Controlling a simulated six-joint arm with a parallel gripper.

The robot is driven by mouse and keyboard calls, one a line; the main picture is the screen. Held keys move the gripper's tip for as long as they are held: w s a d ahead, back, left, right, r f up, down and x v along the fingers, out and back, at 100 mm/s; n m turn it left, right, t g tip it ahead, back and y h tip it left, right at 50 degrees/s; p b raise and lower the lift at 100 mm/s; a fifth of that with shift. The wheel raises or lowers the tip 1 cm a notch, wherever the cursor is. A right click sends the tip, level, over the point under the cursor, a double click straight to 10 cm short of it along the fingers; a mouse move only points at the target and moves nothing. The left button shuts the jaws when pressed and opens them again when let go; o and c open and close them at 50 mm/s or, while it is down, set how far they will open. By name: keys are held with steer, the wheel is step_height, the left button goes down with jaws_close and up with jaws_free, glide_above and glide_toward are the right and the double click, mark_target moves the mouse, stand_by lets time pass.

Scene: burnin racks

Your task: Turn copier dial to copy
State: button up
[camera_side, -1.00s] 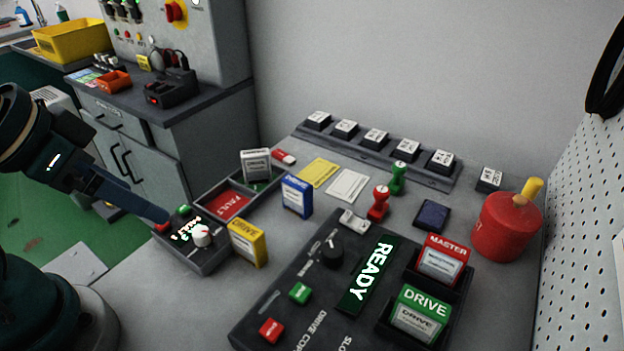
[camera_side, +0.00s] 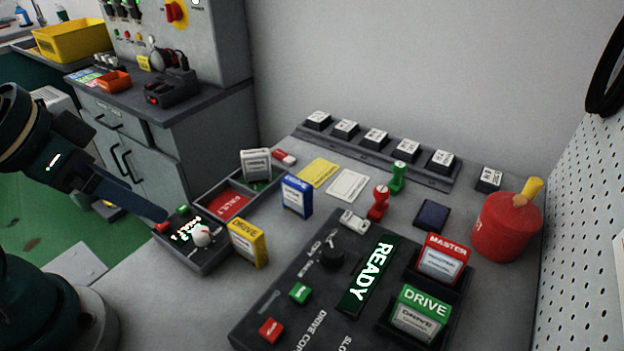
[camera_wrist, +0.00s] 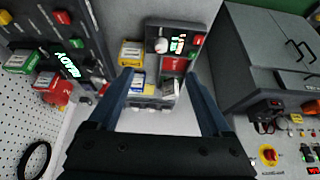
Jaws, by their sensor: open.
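The drive copier (camera_side: 262,312) is a dark panel on the bench in the side view, with a lit READY display (camera_side: 367,275). Its black dial (camera_side: 332,253) sits beside the display; where its pointer aims is too small to tell. A red MASTER drive (camera_side: 443,259) and a green DRIVE (camera_side: 419,313) stand in its slots. My gripper (camera_wrist: 158,85) is open and empty in the wrist view. In the side view its blue fingers (camera_side: 140,203) are at the left, by the small test box and well away from the dial. The copier also shows at the upper left of the wrist view (camera_wrist: 58,18).
The test box (camera_side: 205,262) with a white knob (camera_side: 202,235) stands left of the copier. A yellow drive (camera_side: 247,243) and a blue drive (camera_side: 297,196) stand between. Red and green stamps (camera_side: 378,203) and a red can (camera_side: 506,228) are behind. A pegboard (camera_side: 587,230) bounds the right.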

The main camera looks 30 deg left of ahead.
steer(key=w+d+r+m+t+h, duration=0.1)
steer(key=w+d+r+m, duration=0.15)
steer(key=w+r, duration=0.2)
steer(key=m+g+h, duration=0.2)
steer(key=m+g, duration=0.1)
steer(key=m, duration=0.4)
glide_above(332, 249)
steer(key=s+a, duration=0.1)
steer(key=a, duration=0.1)
steer(key=shift+n, duration=0.25)
steer(key=f, duration=1)
steer(key=shift+s+f, duration=0.2)
steer(key=shift+f, duration=0.1)
steer(key=shift+d+f+g, duration=0.3)
steer(key=shift+d+f, duration=0.05)
steer(key=shift+f, duration=0.3)
steer(key=shift+x, duration=2)
jaws_close()
